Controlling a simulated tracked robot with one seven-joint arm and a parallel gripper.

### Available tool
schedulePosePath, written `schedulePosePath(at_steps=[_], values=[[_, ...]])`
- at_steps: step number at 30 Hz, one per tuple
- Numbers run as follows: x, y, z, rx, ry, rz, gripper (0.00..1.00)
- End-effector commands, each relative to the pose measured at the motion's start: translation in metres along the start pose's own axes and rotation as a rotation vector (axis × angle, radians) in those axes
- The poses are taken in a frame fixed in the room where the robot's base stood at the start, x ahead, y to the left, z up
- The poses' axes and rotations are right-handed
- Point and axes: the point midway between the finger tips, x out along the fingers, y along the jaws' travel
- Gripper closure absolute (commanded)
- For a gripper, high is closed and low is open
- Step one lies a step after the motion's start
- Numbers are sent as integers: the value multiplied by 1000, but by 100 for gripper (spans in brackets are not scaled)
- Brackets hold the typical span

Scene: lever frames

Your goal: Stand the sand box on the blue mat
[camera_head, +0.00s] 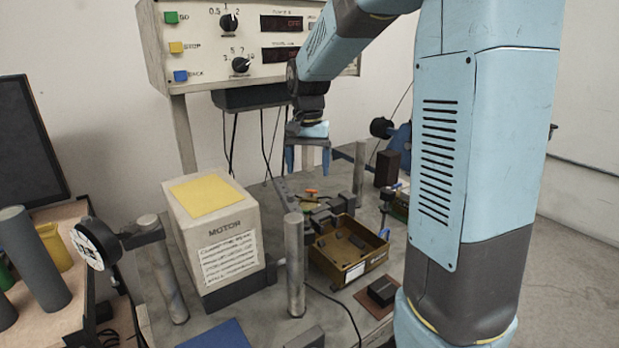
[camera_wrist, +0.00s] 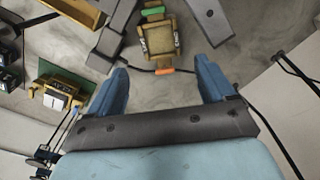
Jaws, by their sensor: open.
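A small sand-coloured box (camera_wrist: 160,38) lies on the grey bench ahead of my fingers in the wrist view, with an orange piece at its near end and a green piece at its far end. In the head view this spot (camera_head: 307,204) is small and partly hidden by dark blocks. The blue mat (camera_head: 216,335) lies at the bottom edge of the head view, cut off by the frame. My gripper (camera_head: 307,166) is open and empty, pointing down above the bench's far part. In the wrist view its fingers (camera_wrist: 162,76) stand apart, clear of the box.
A cream motor box (camera_head: 214,235) and a metal post (camera_head: 295,265) stand between my gripper and the mat. An ochre tray (camera_head: 350,272) holding dark blocks stands right of the post. A control panel (camera_head: 250,45) rises behind, with cables hanging.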

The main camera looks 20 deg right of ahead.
Motion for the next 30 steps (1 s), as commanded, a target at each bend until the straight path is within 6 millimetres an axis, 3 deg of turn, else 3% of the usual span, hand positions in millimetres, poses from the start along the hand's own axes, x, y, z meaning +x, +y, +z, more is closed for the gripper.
schedulePosePath(at_steps=[8,18,30], values=[[-25,17,23,-49,49,-31,17],[-62,64,94,-202,197,-95,17],[-71,113,177,-377,390,-121,17]])
